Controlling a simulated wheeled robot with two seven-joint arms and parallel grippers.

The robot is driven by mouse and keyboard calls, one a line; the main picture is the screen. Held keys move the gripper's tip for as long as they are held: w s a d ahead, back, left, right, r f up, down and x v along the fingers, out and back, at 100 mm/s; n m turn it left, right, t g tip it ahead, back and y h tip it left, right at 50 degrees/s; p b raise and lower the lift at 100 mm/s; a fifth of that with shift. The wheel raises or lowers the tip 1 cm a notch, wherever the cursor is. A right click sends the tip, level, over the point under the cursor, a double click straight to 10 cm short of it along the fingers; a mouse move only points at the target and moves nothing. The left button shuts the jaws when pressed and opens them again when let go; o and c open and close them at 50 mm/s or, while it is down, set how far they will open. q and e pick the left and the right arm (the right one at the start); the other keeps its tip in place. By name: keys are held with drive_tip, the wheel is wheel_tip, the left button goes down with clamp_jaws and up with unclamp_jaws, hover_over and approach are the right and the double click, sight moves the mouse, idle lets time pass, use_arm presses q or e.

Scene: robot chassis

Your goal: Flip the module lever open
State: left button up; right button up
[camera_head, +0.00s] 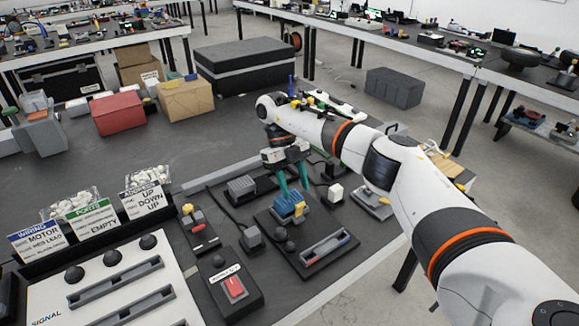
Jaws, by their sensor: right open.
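My right gripper (293,181) reaches in from the right, its teal fingers pointing down and apart. It is open. Its fingertips are at or just above a small blue and yellow module (287,210) on a dark base plate (275,233). The fingers hide part of the module. I cannot tell whether they touch it, or make out its lever and the lever's position. My left gripper is not in view.
A red rocker switch box (235,288), a slotted tray (324,249) and a small white-topped block (335,192) surround the module. Labelled bins (92,222) stand at left. Cartons and a large black case (243,66) stand farther back. Open dark tabletop lies between.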

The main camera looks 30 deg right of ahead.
drive_tip(key=p+v, duration=0.1)
drive_tip(key=v, duration=0.5)
drive_tip(key=shift+r, duration=0.15)
